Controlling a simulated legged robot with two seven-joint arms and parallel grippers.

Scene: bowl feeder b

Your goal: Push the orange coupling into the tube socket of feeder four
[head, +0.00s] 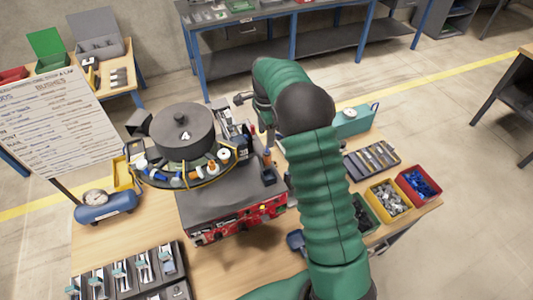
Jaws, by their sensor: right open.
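Feeder four is a dark round bowl (184,130) marked 4, on a red and grey machine base (232,205). An upright orange piece (267,157), which looks like the orange coupling, stands at the right side of the base above a small dark block. I cannot tell whether it is seated in a socket. My right gripper (269,140) is open and points down just above this orange piece, partly hidden by my green arm. Small size hides whether they touch. My left gripper is not in view.
Orange, white and blue parts ring the bowl (178,180). A blue air tank (104,205) and a whiteboard (55,120) stand left. Yellow (388,199) and red (418,187) bins and a dark tray (371,159) lie right. A parts rack (128,275) sits at the front left.

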